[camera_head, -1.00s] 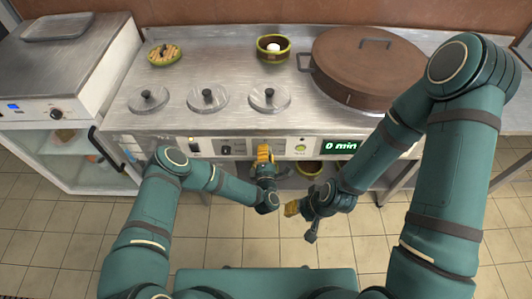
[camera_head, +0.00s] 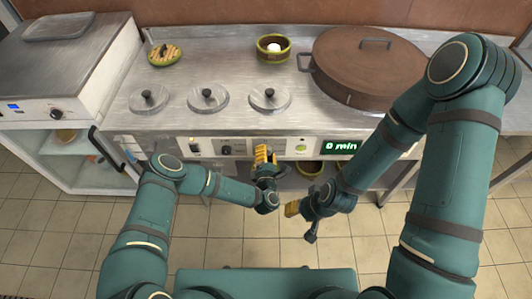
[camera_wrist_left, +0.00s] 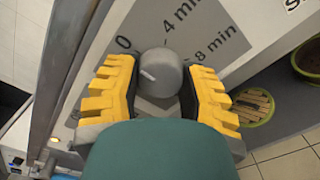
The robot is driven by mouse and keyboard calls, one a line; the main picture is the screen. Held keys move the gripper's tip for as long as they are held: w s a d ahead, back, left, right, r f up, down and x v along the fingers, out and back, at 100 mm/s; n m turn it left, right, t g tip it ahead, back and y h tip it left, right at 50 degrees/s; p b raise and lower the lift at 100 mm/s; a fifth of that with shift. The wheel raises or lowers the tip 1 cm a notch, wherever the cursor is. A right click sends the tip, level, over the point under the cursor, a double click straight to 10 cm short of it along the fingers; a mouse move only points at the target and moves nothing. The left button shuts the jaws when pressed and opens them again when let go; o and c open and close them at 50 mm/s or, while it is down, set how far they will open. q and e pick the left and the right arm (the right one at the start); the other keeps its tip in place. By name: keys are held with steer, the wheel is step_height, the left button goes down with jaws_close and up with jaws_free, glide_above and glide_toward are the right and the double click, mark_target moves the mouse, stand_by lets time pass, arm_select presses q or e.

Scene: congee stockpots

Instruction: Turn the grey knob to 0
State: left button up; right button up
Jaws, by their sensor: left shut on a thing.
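The grey knob (camera_wrist_left: 162,72) is in the left wrist view, on a grey dial plate marked 0, 4 min and 8 min. Its white mark points to the upper left, roughly to the side of the 0. My left gripper (camera_wrist_left: 162,80) has one yellow finger on each side of the knob and is shut on it. In the head view my left gripper (camera_head: 263,155) is at the front panel (camera_head: 210,148) and hides the knob. My right gripper (camera_head: 291,209) hangs in front of the counter, away from the panel; its finger gap cannot be made out.
A green display (camera_head: 340,147) reads 0 min, right of my left gripper. Several lidded wells (camera_head: 208,99) and a large brown lid (camera_head: 368,66) are on the counter. A green-rimmed bowl (camera_head: 310,168) is below the panel. The floor in front is clear.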

arm_select(q)
steer(key=o, duration=1.2)
steer(key=shift+d+r, duration=0.1)
steer(key=shift+d, duration=0.05)
steer(key=shift+o, duration=0.2)
steer(key=s, duration=1.2)
steer(key=shift+w, duration=0.1)
